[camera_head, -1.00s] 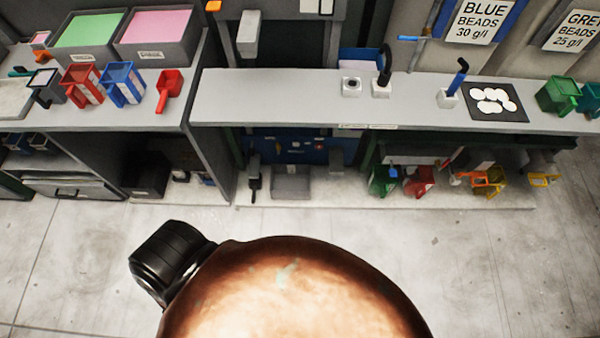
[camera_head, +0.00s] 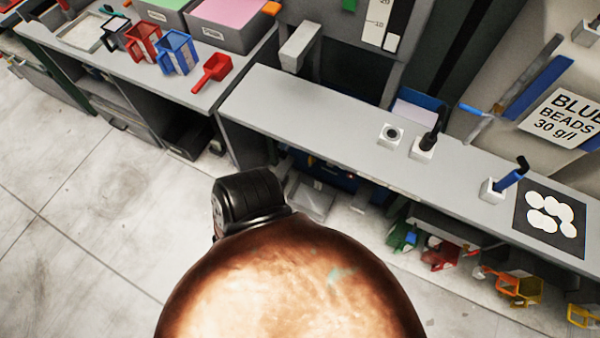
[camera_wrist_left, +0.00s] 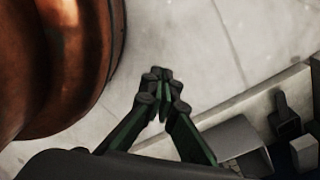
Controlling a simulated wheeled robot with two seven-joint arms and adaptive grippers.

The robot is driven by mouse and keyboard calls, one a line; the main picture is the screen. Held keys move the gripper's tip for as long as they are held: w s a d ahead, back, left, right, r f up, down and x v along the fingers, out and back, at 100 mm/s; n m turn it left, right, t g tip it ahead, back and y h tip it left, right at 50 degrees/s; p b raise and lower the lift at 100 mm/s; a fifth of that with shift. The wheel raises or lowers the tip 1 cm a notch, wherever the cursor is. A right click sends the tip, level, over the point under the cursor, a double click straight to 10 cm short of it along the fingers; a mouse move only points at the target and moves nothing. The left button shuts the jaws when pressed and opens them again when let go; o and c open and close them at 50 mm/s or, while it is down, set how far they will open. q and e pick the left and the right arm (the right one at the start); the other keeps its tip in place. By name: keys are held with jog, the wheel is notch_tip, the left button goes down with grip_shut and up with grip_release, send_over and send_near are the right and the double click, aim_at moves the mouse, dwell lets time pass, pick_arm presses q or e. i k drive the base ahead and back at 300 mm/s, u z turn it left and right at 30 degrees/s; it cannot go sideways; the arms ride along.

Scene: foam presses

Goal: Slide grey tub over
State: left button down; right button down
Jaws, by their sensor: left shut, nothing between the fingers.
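A light grey tub (camera_head: 314,204) sits low under the front bench in the head view, partly hidden by the bench above it. A grey box-shaped thing, probably the same tub, shows in the left wrist view (camera_wrist_left: 233,140) at the lower right. My left gripper (camera_wrist_left: 160,82) is shut and empty in the left wrist view, up and left of that box and apart from it, over the pale floor. Its fingers are not visible in the head view. My right gripper is in neither view.
Red (camera_head: 213,73) and blue (camera_head: 177,53) scoops stand on the left bench, before grey tubs of green and pink material. A black-handled thing (camera_wrist_left: 285,117) stands beside the box in the wrist view. The left floor is clear.

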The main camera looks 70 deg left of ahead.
aim_at(309, 195)
jog(key=u, duration=0.7)
jog(key=i, duration=0.8)
jog(key=u, duration=0.85)
